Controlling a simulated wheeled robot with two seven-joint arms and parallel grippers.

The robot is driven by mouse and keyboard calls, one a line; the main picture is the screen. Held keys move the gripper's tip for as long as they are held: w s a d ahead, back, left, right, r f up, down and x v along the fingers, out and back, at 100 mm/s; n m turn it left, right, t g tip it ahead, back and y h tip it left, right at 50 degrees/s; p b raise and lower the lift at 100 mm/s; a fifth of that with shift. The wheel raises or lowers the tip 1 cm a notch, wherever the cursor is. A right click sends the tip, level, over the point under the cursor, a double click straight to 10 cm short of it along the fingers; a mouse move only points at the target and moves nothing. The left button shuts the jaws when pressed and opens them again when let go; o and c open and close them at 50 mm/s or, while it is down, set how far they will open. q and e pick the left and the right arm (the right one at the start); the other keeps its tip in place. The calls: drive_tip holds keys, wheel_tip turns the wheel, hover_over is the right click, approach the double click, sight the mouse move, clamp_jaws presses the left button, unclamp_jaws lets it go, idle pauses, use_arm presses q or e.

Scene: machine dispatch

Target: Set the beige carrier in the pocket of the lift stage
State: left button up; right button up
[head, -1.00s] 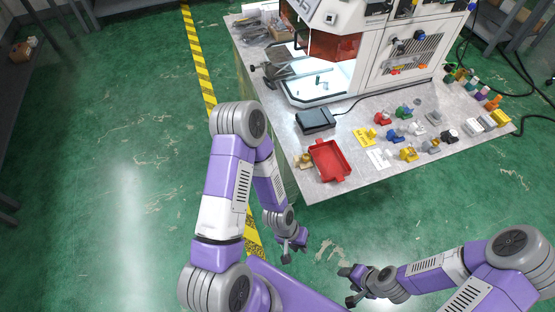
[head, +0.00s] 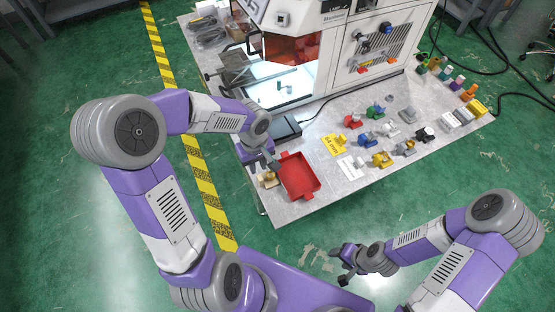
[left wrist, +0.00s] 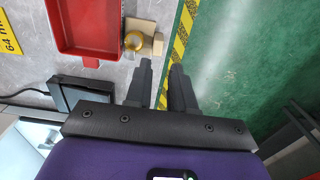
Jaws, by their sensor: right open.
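The beige carrier (head: 265,180) sits on the table's near left edge, against the left side of the red tray. In the left wrist view, the beige carrier (left wrist: 146,28) has a round gold-coloured part on it, just ahead of the fingertips. My left gripper (head: 268,161) is above the table edge close to the carrier; in the left wrist view its fingers (left wrist: 162,75) are apart with nothing between them. My right gripper (head: 342,264) is open and empty over the floor. The machine's lit chamber (head: 300,88) holds small parts; I cannot make out the lift stage's pocket.
The red tray (head: 313,191) lies beside the carrier. A black box (head: 287,128) sits behind it, also close in the left wrist view (left wrist: 80,92). The white machine (head: 345,60) stands at the back. Several coloured parts and a yellow label (head: 332,145) fill the table's right side.

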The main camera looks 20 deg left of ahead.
sight(260, 177)
use_arm(q)
drive_tip(key=shift+w+f, duration=0.15)
drive_tip(key=shift+w, duration=0.1)
wheel_tip(260, 177, down, 7)
drive_tip(key=shift+s+f+b, duration=0.1)
drive_tip(key=shift+s+b, duration=0.05)
drive_tip(key=shift+b, duration=0.9)
clamp_jaws()
